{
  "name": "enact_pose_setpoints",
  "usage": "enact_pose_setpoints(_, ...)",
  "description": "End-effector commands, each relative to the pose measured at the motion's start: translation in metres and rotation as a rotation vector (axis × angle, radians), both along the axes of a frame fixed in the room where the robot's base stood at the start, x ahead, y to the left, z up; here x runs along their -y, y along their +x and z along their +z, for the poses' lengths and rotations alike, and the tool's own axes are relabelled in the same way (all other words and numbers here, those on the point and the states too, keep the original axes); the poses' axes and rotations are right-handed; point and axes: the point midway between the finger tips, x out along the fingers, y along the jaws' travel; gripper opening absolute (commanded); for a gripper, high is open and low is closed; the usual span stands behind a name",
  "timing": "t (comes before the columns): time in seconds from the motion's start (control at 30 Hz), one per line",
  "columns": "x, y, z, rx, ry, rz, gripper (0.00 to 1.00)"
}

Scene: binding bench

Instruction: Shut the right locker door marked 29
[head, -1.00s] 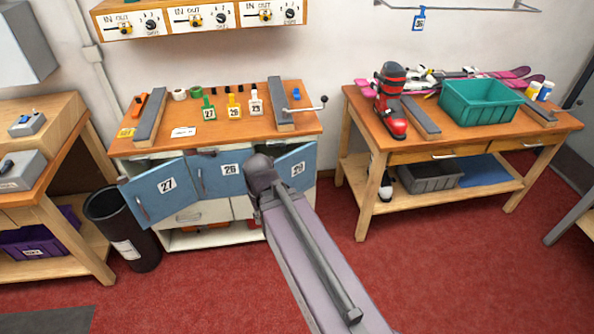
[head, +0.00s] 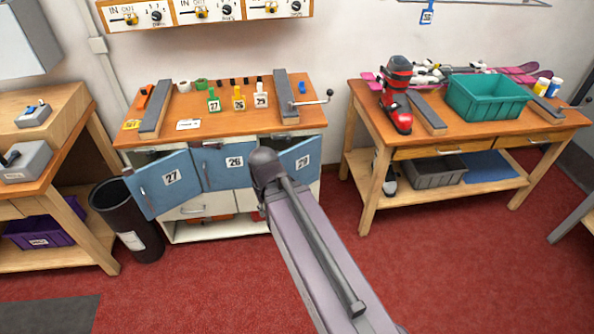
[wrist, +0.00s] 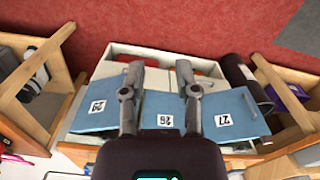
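The blue right locker door marked 29 (head: 301,160) stands ajar at the right end of the low white cabinet, its left part hidden behind my arm in the head view. In the wrist view, which is upside down, door 29 (wrist: 88,113) is at the left. My gripper (wrist: 160,92) is open and empty, with its two fingers apart over the cabinet front. The left finger overlaps the inner edge of door 29 in the picture; I cannot tell whether it touches. In the head view my arm hides the fingers.
Door 27 (head: 160,186) stands open at the left, beside a black bin (head: 128,222). Door 26 (head: 224,167) is in the middle. A bench (head: 365,200) with a teal crate (head: 487,98) stands to the right. Red floor (head: 450,270) in front is clear.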

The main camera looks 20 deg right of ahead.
Motion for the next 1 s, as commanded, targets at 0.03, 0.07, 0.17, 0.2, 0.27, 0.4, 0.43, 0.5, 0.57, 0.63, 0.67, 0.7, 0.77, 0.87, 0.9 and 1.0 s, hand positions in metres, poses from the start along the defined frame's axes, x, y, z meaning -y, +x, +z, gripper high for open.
enact_pose_setpoints(0.03,0.0,0.0,0.0,0.0,0.0,0.0,0.31)
enact_pose_setpoints(0.07,0.0,0.0,0.0,0.0,0.0,0.0,0.22)
enact_pose_setpoints(0.17,0.0,0.001,-0.003,0.004,0.006,-0.002,0.0)
enact_pose_setpoints(0.2,-0.001,0.002,-0.005,0.007,0.011,-0.003,0.0)
enact_pose_setpoints(0.27,-0.001,0.003,-0.009,0.015,0.023,-0.006,0.0)
enact_pose_setpoints(0.4,-0.003,0.01,-0.025,0.046,0.071,-0.018,0.0)
enact_pose_setpoints(0.43,-0.004,0.012,-0.029,0.055,0.086,-0.022,0.0)
enact_pose_setpoints(0.5,-0.006,0.018,-0.04,0.08,0.124,-0.034,0.0)
enact_pose_setpoints(0.57,-0.008,0.023,-0.049,0.104,0.16,-0.047,0.0)
enact_pose_setpoints(0.63,-0.011,0.03,-0.06,0.135,0.206,-0.063,0.0)
enact_pose_setpoints(0.67,-0.012,0.033,-0.064,0.149,0.225,-0.071,0.0)
enact_pose_setpoints(0.7,-0.013,0.037,-0.07,0.167,0.252,-0.082,0.0)
enact_pose_setpoints(0.77,-0.014,0.043,-0.078,0.195,0.291,-0.098,0.0)
enact_pose_setpoints(0.87,-0.016,0.053,-0.09,0.241,0.356,-0.128,0.0)
enact_pose_setpoints(0.9,-0.016,0.057,-0.094,0.261,0.381,-0.141,0.0)
enact_pose_setpoints(1.0,-0.017,0.067,-0.105,0.308,0.444,-0.174,0.0)
